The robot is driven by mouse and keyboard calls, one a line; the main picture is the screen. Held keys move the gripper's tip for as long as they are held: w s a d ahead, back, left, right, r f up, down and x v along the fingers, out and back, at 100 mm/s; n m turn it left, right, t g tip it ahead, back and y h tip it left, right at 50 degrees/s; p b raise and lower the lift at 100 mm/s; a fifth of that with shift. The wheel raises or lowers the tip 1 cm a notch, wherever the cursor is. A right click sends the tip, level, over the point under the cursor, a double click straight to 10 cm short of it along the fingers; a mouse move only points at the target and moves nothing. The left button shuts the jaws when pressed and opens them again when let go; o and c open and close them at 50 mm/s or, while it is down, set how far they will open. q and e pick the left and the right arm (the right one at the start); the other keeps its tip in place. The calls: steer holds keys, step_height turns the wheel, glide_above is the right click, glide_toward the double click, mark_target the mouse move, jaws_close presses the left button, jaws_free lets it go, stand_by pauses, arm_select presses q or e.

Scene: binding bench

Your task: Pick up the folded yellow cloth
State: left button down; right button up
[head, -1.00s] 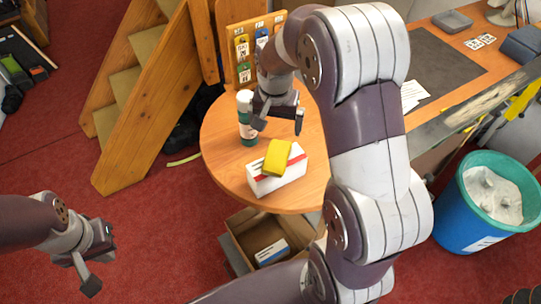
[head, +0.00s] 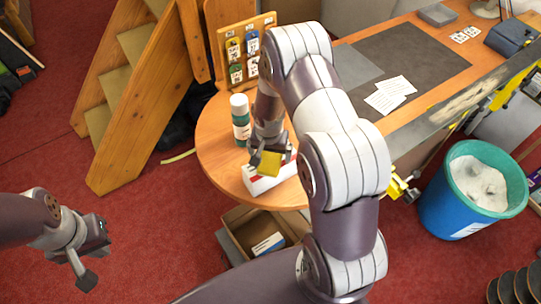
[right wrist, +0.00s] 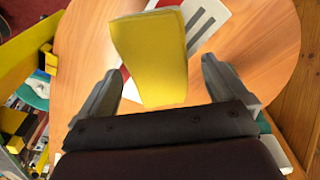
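The folded yellow cloth (head: 271,166) lies on a white box with a red stripe (head: 262,187), on the round wooden table (head: 216,150). My right gripper (head: 273,156) is over the cloth and partly hides the box. In the right wrist view the cloth (right wrist: 153,58) is between the spread fingers of my right gripper (right wrist: 160,84), with a gap on each side. The white box (right wrist: 209,22) shows behind it. My left gripper (head: 94,264) is open and empty over the red floor, far from the table.
A board with hanging tags (head: 250,48) is at the table's back. A cardboard carton (head: 247,222) is below the table's front, and a blue bin (head: 446,209) stands at the right.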

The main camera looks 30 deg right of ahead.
mark_target(274, 156)
steer(key=shift+s+r, duration=0.1)
steer(key=shift+s, duration=0.1)
steer(key=c, duration=1)
steer(key=shift+w, duration=0.1)
steer(key=shift+c, duration=0.2)
steer(key=shift+w+r+b, duration=0.1)
steer(key=shift+r+b, duration=0.2)
steer(key=r+b, duration=0.1)
steer(key=r, duration=0.1)
steer(key=s+r+b, duration=0.1)
steer(key=shift+d+r, duration=0.2)
steer(key=shift+r, duration=0.15)
steer(key=s+d+r+b, duration=0.3)
steer(key=s+r, duration=0.3)
steer(key=s, duration=0.4)
steer(key=shift+s+d+r, duration=0.15)
steer(key=shift+r, duration=0.2)
